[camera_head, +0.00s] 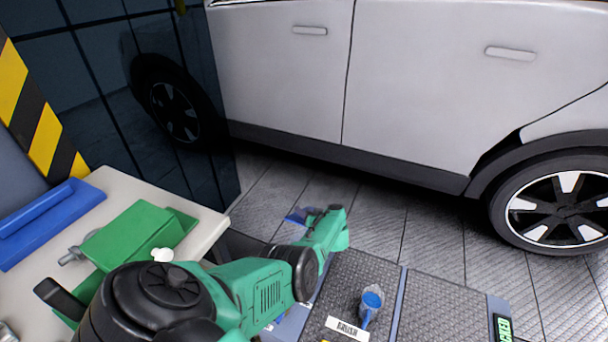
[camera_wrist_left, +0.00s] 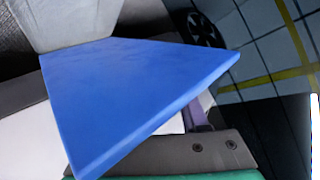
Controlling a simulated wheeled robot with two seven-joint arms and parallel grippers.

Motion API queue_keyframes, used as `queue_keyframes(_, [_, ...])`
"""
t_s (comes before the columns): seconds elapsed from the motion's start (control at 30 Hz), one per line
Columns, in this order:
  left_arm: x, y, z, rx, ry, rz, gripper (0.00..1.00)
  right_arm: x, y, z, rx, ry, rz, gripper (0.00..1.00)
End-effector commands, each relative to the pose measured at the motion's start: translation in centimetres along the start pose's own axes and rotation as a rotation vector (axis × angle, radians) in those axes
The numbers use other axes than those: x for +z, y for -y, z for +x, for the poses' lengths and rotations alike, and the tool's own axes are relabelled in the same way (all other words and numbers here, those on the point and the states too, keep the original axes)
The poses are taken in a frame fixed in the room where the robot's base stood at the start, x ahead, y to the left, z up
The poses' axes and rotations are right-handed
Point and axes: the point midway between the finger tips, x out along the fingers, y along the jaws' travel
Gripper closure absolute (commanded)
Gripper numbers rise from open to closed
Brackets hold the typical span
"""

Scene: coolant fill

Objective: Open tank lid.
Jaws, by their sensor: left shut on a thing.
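My left gripper (camera_head: 311,214) is beyond the black textured top, at the end of my green arm. It is shut on a blue flat piece, which looks like the tank lid (camera_head: 297,216). In the left wrist view a large smooth blue panel (camera_wrist_left: 130,85) fills the middle, tilted and close to the camera. It hides most of what lies behind it. A dark grey gripper part with two screws (camera_wrist_left: 205,150) shows below it. The tank itself is not clearly visible. My right gripper is not in view.
A pale table (camera_head: 205,222) at the left holds a blue tray (camera_head: 45,222) and a green box (camera_head: 138,234).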

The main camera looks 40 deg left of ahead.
Motion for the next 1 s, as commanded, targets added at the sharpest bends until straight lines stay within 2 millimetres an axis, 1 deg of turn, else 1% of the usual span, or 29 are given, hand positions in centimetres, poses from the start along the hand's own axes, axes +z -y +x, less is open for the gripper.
queue_keyframes(0.03, [-0.3, -0.1, 0.0, 0.003, -0.004, 0.001, 1.00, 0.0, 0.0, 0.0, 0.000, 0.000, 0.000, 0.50])
queue_keyframes(0.37, [-0.4, -0.1, 0.0, 0.002, -0.005, 0.001, 1.00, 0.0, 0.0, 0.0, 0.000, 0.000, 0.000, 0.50])
queue_keyframes(0.4, [-0.4, -0.1, 0.0, 0.002, -0.005, 0.001, 0.49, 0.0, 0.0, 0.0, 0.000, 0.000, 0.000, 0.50])
queue_keyframes(0.47, [-0.4, 0.0, 0.0, 0.001, -0.004, 0.001, 0.27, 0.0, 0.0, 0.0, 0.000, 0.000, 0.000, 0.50])
queue_keyframes(0.73, [-0.2, 0.0, 0.0, 0.000, -0.001, 0.001, 0.27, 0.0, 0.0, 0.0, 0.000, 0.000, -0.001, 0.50])
queue_keyframes(0.8, [-0.3, 0.0, -0.2, 0.001, -0.001, 0.002, 0.27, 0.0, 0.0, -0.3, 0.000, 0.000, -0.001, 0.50])
queue_keyframes(0.87, [-0.5, 0.1, -0.9, 0.001, 0.000, 0.003, 0.27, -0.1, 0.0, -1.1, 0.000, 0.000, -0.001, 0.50])
queue_keyframes(0.97, [-0.9, 0.3, -2.9, 0.003, 0.001, 0.003, 0.27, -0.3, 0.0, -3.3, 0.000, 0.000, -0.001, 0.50])
queue_keyframes(1.0, [-1.1, 0.4, -4.0, 0.004, 0.001, 0.004, 0.27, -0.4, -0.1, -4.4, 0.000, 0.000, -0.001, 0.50])
